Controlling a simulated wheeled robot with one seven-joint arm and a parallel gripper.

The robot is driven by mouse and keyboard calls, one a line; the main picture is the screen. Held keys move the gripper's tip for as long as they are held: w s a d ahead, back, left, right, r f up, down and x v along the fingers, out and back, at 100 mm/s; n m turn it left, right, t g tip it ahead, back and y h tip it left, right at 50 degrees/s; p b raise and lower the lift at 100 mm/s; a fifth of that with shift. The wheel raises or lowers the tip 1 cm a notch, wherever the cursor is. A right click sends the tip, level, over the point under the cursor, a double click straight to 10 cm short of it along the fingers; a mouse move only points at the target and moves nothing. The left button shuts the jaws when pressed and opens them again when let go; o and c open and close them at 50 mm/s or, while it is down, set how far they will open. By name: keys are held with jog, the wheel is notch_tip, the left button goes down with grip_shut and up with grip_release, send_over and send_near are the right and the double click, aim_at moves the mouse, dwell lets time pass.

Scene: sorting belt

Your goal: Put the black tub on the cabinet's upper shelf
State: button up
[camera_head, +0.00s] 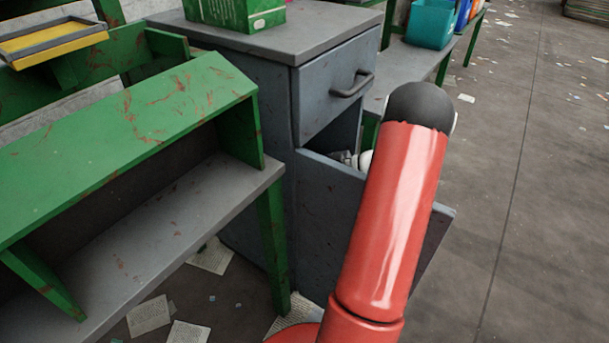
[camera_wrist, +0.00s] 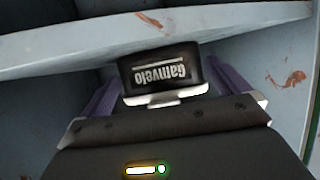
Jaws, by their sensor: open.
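The black tub (camera_wrist: 160,66) shows in the wrist view, with a white label reading "Ganvelo" upside down in the picture. My gripper (camera_wrist: 161,88) is open, with one purple finger on each side of the tub. I cannot tell whether the fingers touch it. A pale blue-grey board (camera_wrist: 60,42) with rusty marks runs across the top of the wrist view, and the tub is right by its edge. In the head view the grey-blue cabinet (camera_head: 270,95) stands in the middle. My gripper and the tub are not visible there, and my red arm covers part of the cabinet front.
A green box (camera_head: 235,12) stands on the cabinet top. Below the closed, handled drawer (camera_head: 335,85), a lower front panel (camera_head: 335,200) stands out from the cabinet, with white items behind it. A green bench (camera_head: 120,150) adjoins at left. Open floor (camera_head: 540,200) lies right.

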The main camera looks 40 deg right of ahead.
jog(key=v, duration=0.9)
